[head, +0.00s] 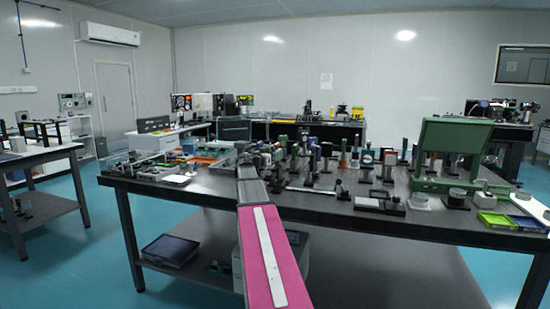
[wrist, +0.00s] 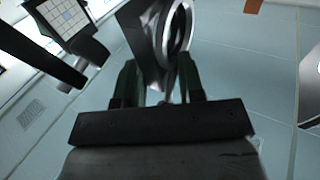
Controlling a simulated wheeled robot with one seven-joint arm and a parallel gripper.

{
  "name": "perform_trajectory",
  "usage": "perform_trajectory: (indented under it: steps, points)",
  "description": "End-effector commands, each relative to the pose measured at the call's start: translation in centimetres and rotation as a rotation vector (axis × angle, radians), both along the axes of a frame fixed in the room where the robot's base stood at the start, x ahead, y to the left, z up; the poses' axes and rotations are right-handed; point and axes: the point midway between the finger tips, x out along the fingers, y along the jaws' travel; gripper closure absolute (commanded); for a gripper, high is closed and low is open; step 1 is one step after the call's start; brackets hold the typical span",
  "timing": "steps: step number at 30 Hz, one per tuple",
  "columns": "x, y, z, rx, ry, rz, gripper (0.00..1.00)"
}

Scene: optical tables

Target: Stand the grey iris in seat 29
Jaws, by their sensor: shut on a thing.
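My gripper (wrist: 165,85) shows at close range in the wrist view, with two green fingers rising from a dark crossbar. It is shut on the grey iris (wrist: 178,40), a ring-shaped part beside a dark flat plate that rises beyond the fingertips. The fingers hide the lower part of the iris. In the head view my arm reaches over the table's near edge, and its far end is too small to tell apart from the things behind it. I cannot make out seat 29 in either view.
The dark optical table (head: 320,203) carries several posts and mounts across its middle. A white panel (head: 178,179) lies at the left. In the wrist view a gridded plate (wrist: 68,17) is at upper left.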

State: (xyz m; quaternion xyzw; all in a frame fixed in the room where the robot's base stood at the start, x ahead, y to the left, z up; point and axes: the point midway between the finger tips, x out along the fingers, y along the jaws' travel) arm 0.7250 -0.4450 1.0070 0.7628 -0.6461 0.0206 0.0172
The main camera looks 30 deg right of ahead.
Motion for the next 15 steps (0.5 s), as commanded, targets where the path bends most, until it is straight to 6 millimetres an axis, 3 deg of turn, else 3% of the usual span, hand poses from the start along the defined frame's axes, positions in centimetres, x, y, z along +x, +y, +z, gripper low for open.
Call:
perform_trajectory:
  steps: [10,11,12,13,15]
  points:
    - [0.01,0.02,-0.43,-0.002,0.0,0.0,1.0]
    - [0.0,0.02,-0.53,0.0,0.0,0.0,0.61]
    - [0.0,0.02,-0.51,0.0,0.0,0.0,0.48]
    - [0.0,0.02,-0.51,0.0,0.0,0.0,0.39]
    - [0.0,0.02,-0.51,0.0,0.0,0.0,0.39]
